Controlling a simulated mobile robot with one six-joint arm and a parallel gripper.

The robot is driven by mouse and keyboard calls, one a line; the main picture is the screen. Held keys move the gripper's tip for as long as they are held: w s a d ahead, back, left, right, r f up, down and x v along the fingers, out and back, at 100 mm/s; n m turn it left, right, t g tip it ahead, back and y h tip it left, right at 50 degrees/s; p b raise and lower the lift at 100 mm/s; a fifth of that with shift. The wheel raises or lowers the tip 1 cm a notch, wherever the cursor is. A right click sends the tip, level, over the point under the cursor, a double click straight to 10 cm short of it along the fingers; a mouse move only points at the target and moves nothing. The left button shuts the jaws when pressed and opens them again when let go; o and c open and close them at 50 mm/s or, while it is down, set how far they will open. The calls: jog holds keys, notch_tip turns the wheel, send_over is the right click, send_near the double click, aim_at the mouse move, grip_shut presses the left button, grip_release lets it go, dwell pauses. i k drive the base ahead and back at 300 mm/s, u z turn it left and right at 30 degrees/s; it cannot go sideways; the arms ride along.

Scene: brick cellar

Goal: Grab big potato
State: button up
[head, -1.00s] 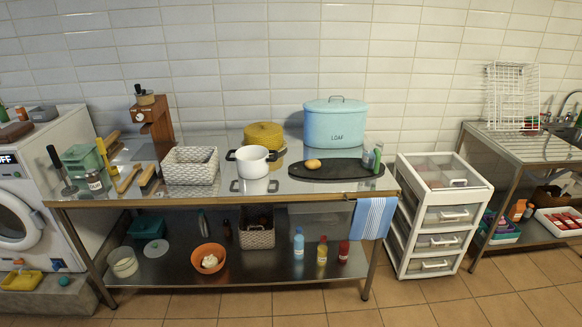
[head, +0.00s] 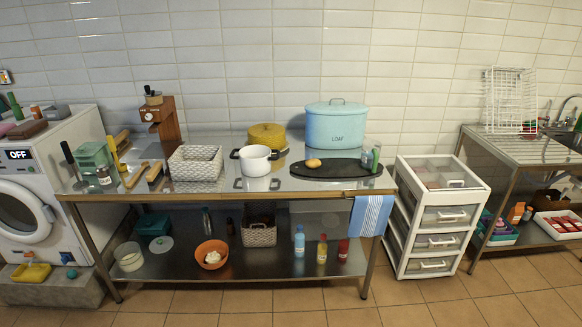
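A yellow-brown potato (head: 313,163) lies on a dark oval board (head: 340,169) on the steel table, right of the middle. It is the only potato that I can make out. It lies in front of the blue LOAF bin (head: 336,126) and to the right of a white pot (head: 255,160). My gripper is not in view.
Bottles (head: 371,155) stand at the board's right end. A grey woven basket (head: 195,163) is left of the pot, and a yellow round box (head: 267,137) is behind it. A white drawer unit (head: 438,215) stands right of the table. The tiled floor in front is clear.

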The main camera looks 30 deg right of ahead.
aim_at(312, 164)
jog(key=u, duration=0.4)
jog(key=i, duration=0.95)
jog(key=u, duration=0.1)
jog(key=k, duration=0.9)
jog(key=z, duration=0.2)
jog(key=i, duration=0.6)
jog(key=u, duration=0.05)
